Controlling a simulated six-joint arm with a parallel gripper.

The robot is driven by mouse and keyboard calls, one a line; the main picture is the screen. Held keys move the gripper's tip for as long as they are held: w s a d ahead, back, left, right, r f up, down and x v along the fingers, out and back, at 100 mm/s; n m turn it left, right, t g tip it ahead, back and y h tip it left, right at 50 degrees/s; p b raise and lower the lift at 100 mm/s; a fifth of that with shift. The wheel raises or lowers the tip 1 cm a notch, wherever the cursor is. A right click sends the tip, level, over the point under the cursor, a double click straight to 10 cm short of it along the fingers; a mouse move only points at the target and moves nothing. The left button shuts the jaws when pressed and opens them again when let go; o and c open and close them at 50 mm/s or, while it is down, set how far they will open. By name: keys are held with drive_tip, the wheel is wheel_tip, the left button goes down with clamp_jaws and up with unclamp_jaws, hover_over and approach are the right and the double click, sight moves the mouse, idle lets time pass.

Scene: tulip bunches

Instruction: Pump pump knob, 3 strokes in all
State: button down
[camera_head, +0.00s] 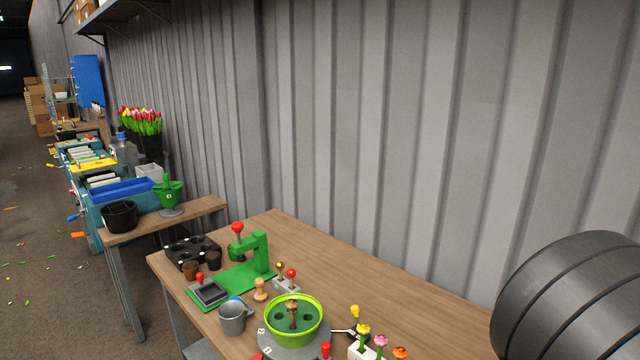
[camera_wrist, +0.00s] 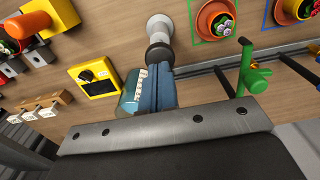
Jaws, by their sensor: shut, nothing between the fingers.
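In the wrist view a pale round-topped knob (camera_wrist: 159,28) with a dark collar stands just beyond my fingertips; I take it for the pump knob, though its link to a pump is hidden. My gripper (camera_wrist: 161,72) shows as two blue fingers shut together, with nothing between them. The fingertips are close to the collar; I cannot tell whether they touch it. A teal clear cylinder (camera_wrist: 129,96) with a white scale is partly hidden beside and behind the fingers. I cannot make out this knob or my gripper in the head view.
In the wrist view a yellow box (camera_wrist: 95,85) with a black dial lies left of the fingers, and a green handle (camera_wrist: 252,70) stands right. The head view shows a wooden bench (camera_head: 330,270) with a green press (camera_head: 250,262) and a lime bowl (camera_head: 294,335).

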drive_tip(key=shift+f, duration=0.1)
idle(0.3)
drive_tip(key=shift+f, duration=1.95)
drive_tip(key=shift+r, duration=3.15)
drive_tip(key=shift+f, duration=0.15)
